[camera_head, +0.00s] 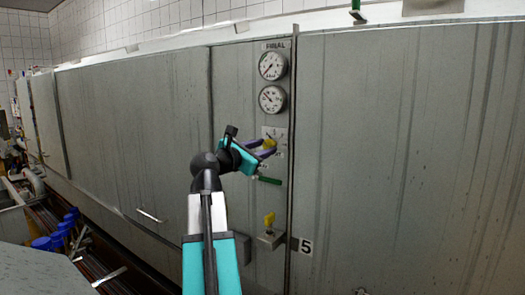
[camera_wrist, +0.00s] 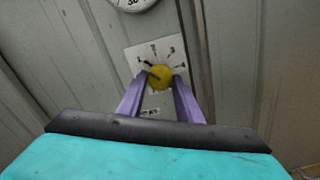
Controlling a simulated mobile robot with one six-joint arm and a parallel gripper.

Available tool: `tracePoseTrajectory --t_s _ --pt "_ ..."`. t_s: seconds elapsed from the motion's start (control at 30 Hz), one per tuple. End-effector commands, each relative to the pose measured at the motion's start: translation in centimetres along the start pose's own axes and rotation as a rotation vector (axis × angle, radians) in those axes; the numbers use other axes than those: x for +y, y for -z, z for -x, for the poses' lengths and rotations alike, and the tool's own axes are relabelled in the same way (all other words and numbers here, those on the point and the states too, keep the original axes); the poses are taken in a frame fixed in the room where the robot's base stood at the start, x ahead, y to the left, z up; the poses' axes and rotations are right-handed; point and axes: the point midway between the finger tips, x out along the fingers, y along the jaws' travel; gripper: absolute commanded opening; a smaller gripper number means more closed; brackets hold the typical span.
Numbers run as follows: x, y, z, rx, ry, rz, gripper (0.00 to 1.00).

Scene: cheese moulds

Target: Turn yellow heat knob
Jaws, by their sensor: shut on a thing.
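The yellow heat knob (camera_wrist: 160,77) sits on a white plate (camera_wrist: 146,56) with the numbers 1 to 4 around it, fixed to the grey panel. In the wrist view, a dark pointer mark on the knob points to the upper left, towards the 1. In the head view the knob (camera_head: 270,143) shows below the two gauges. My gripper (camera_head: 272,148) reaches it from the left. Its two purple fingers are shut on the knob, one on each side, also in the wrist view (camera_wrist: 160,80).
Two round gauges (camera_head: 272,66) are above the knob under a "FINAL" label. A green handle (camera_head: 269,180) is just below my gripper, and a yellow valve handle (camera_head: 269,218) is lower down. Flat grey panels (camera_head: 400,150) lie to both sides.

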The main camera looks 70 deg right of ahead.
Motion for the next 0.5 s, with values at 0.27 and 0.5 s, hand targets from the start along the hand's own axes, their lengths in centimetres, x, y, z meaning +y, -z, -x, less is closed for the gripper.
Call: tracePoseTrajectory --t_s 0.27,0.5 --pt "0.32 -0.22 -0.17 -0.006 -0.008 -0.262 0.10" --pt "0.30 -0.20 -0.21 -0.007 -0.008 -0.490 0.10"
